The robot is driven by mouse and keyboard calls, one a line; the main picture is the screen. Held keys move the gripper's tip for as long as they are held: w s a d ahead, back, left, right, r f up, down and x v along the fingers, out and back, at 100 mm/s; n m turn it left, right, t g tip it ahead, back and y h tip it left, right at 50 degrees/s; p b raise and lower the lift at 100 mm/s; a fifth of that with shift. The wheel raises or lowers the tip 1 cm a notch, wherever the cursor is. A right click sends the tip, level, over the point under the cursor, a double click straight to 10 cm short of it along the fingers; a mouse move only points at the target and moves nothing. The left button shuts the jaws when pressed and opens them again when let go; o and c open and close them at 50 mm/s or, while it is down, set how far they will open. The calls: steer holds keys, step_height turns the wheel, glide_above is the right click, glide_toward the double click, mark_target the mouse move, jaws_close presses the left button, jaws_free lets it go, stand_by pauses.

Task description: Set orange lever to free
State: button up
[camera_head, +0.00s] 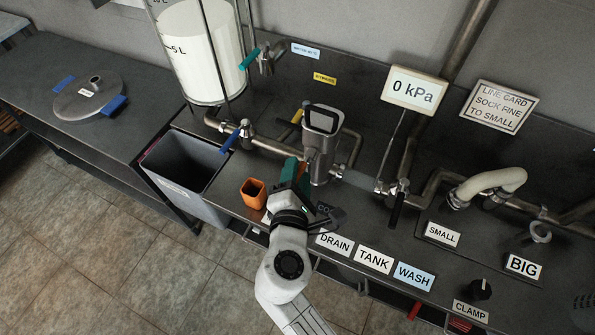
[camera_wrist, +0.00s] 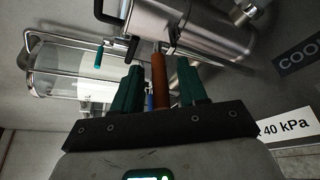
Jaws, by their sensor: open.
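The orange lever (camera_wrist: 159,82) shows in the wrist view as a narrow orange-brown bar below a metal cylinder. My gripper (camera_wrist: 160,78) is open, with one green finger on each side of the lever and visible gaps between. In the head view my gripper (camera_head: 291,176) reaches up to the steel filter housing (camera_head: 321,155) and hides the orange lever. No label reading "free" is readable in either view.
An orange cup (camera_head: 253,193) stands just left of my gripper, near a grey bin (camera_head: 187,178). A blue lever (camera_head: 230,138), a yellow lever (camera_head: 297,116) and a black lever (camera_head: 396,209) sit on the pipework. Label plates (camera_head: 374,260) line the bench front.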

steer(key=shift+w, duration=0.2)
jaws_close()
stand_by(0.3)
